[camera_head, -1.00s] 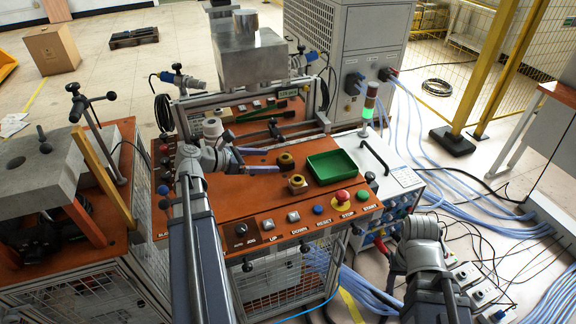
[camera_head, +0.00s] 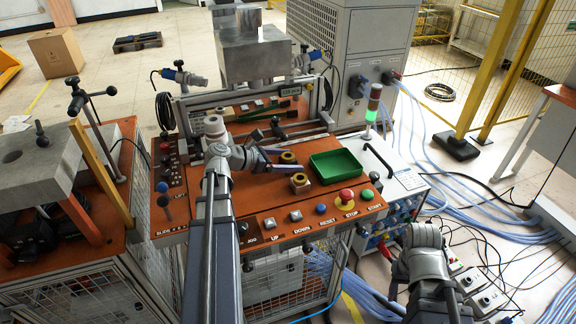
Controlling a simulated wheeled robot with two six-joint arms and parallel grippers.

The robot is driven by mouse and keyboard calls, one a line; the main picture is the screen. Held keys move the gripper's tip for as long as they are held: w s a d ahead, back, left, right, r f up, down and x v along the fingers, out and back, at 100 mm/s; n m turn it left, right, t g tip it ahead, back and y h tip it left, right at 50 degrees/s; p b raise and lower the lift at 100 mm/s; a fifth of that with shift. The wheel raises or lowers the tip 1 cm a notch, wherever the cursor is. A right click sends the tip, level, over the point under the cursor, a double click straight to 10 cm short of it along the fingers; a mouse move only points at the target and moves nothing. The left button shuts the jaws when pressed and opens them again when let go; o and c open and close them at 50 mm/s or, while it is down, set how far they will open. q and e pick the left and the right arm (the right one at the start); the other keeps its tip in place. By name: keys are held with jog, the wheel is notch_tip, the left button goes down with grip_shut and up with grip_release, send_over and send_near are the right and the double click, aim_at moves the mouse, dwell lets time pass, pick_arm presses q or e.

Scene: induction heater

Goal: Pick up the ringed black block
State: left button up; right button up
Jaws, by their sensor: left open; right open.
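Two small dark blocks with yellow rings stand on the orange control panel. The far one (camera_head: 288,157) is darker, and I take it as the ringed black block. The near one (camera_head: 300,181) has a paler, pinkish body and stands just in front of it. My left gripper (camera_head: 283,159) comes in from the left and is open. Its fingertips are beside the far block, one behind and one in front; I cannot tell whether they touch it. My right gripper (camera_head: 422,238) is at the lower right, off the panel; it is open, though its fingers are hard to make out.
A green tray (camera_head: 337,167) stands right of the blocks. Buttons and a red stop knob (camera_head: 347,196) line the panel's (camera_head: 265,203) front edge. A metal press block (camera_head: 252,52) rises behind. A signal lamp (camera_head: 373,103) stands at the panel's right.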

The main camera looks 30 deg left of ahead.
pick_arm(q)
grip_shut()
dwell(0.7)
